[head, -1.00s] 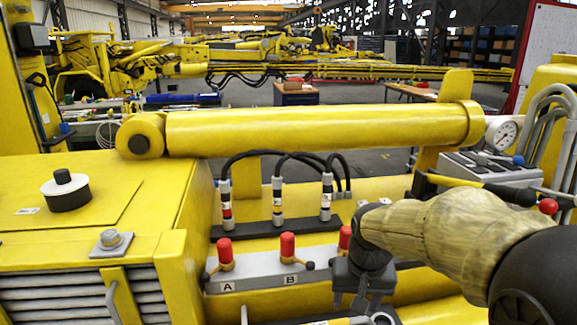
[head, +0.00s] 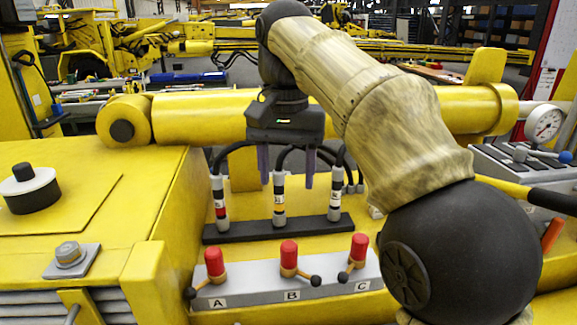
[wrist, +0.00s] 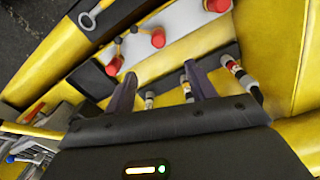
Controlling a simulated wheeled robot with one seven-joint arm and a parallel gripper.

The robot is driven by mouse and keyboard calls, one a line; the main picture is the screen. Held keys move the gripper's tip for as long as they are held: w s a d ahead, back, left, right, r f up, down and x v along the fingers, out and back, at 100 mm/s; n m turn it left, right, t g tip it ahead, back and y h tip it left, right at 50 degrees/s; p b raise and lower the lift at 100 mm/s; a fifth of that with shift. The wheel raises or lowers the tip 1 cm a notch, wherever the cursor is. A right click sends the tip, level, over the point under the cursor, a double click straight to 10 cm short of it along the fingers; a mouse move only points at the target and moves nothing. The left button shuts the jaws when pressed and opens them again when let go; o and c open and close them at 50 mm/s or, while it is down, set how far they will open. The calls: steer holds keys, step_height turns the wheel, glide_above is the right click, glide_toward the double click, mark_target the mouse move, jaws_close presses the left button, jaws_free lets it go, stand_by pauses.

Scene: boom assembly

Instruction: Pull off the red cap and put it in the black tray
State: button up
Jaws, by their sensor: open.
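Three red caps stand on a grey plate (head: 252,287): cap A (head: 214,262), cap B (head: 289,254) and cap C (head: 358,246). Each sits on a tan fitting with a black-knobbed lever. The wrist view shows them as cap C (wrist: 113,66), cap B (wrist: 158,38) and cap A (wrist: 217,5), cut by the top edge. My gripper (head: 287,182) is open and empty, fingers down, above the hose fittings and apart from the caps. Its fingers also show in the wrist view (wrist: 160,75). I cannot clearly identify the black tray; a dark shape (wrist: 90,80) lies beyond cap C.
Three banded hose fittings (head: 279,201) rise from a black strip (head: 240,233) behind the caps, close under my fingers. A large yellow cylinder (head: 200,116) spans behind them. A gauge (head: 543,122) and a lever panel (head: 520,165) are at right. My arm hides the area right of cap C.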

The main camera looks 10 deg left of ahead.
mark_target(288, 246)
steer(key=f, duration=1.7)
steer(key=shift+s+d+f, duration=0.2)
steer(key=shift+s, duration=0.05)
jaws_close()
